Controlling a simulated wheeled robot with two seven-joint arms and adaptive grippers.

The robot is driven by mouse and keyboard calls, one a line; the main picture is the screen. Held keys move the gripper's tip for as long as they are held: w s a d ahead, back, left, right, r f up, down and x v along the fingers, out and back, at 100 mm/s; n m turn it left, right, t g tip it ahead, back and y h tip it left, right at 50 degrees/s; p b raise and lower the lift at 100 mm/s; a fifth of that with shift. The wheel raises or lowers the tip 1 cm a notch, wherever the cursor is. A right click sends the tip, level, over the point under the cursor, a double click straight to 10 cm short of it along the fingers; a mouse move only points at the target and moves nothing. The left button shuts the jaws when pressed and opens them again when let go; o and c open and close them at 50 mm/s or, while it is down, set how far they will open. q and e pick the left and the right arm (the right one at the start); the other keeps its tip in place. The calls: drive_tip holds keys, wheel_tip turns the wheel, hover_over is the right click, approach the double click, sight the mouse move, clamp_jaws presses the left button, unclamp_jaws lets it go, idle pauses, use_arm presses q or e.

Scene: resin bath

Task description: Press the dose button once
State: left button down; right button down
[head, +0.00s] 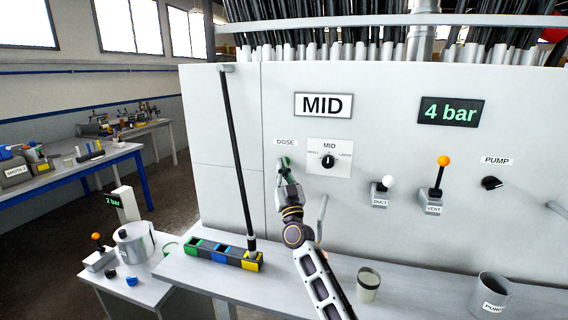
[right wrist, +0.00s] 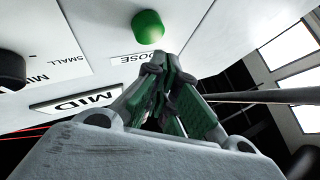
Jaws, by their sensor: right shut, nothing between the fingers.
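The dose button is a round green knob that shows in the right wrist view (right wrist: 148,27), on the white panel near the DOSE label (right wrist: 133,58). In the head view the DOSE label (head: 285,142) is clear, but my right gripper covers most or all of the button below it. My right gripper (head: 285,168) is shut and empty, with its fingertips at the panel just under the label. In the right wrist view its closed tips (right wrist: 168,60) point towards the button, with a gap in the picture; I cannot tell the exact distance. My left gripper is not in view.
Right of the button are a selector knob (head: 328,161) marked MID, a white DUCT lever (head: 388,182), an orange VENT lever (head: 442,164) and a PUMP knob (head: 491,183). A black rod (head: 237,150) stands in a coloured block. A cup (head: 368,286) stands on the shelf below.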

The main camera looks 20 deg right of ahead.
drive_tip(key=s+a+p, duration=0.2)
drive_tip(key=s, duration=0.1)
drive_tip(key=shift+s+a+r, duration=0.1)
drive_tip(key=shift+s+a, duration=0.1)
drive_tip(key=shift+s, duration=0.1)
idle(1.1)
